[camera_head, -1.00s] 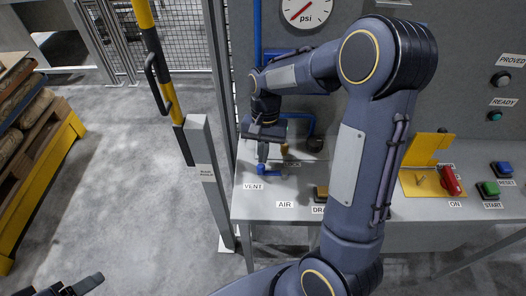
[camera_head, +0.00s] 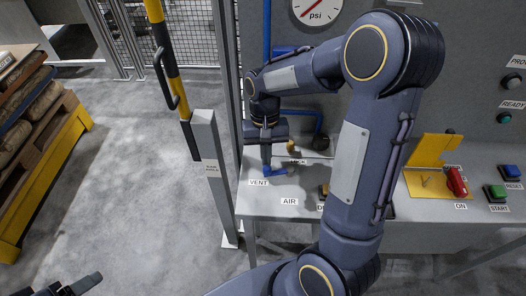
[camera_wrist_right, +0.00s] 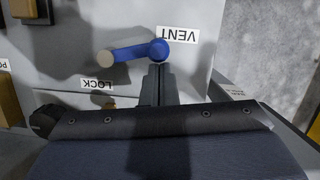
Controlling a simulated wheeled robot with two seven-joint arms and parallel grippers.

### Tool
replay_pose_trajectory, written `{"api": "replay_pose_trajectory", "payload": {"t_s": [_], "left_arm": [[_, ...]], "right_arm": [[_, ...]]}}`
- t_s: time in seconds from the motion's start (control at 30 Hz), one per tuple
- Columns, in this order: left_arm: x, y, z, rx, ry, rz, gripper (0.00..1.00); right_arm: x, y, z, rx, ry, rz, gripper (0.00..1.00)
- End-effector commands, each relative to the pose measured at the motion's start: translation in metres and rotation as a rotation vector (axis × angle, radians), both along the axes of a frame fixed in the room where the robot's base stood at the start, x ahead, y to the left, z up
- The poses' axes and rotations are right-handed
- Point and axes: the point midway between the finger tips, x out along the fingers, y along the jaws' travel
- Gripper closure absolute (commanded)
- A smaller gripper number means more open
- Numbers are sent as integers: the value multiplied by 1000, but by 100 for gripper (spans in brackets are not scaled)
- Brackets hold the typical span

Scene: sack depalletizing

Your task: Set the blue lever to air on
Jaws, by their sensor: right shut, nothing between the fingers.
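The blue lever (camera_head: 276,172) lies on the grey panel top, beside the VENT label (camera_head: 259,182) and behind the AIR label (camera_head: 289,201). In the right wrist view, the blue lever (camera_wrist_right: 135,51) has its round end next to the VENT label (camera_wrist_right: 178,35), and its bar extends left above the LOCK label (camera_wrist_right: 97,86). My right gripper (camera_head: 266,160) points down at the lever, shut and empty. In the wrist view its fingertips (camera_wrist_right: 158,72) are close to the round end; contact cannot be told. My left gripper (camera_head: 76,286) is partly cut off at the bottom left.
A yellow plate with a red switch (camera_head: 456,181), a green START button (camera_head: 496,192) and a blue RESET button (camera_head: 511,171) sit to the right. A grey post (camera_head: 209,165) stands left of the panel. A sack pallet (camera_head: 45,170) stands far left.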

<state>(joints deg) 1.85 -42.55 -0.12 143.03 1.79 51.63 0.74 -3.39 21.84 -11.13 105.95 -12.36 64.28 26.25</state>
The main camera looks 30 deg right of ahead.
Motion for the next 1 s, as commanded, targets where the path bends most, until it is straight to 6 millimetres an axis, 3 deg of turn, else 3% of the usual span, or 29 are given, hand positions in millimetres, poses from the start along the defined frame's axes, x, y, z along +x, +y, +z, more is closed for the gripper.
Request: {"api": "replay_pose_trajectory", "payload": {"t_s": [1.0], "left_arm": [[0,0,-2,0,0,0,33]], "right_arm": [[-65,12,0,0,0,944,100]]}}
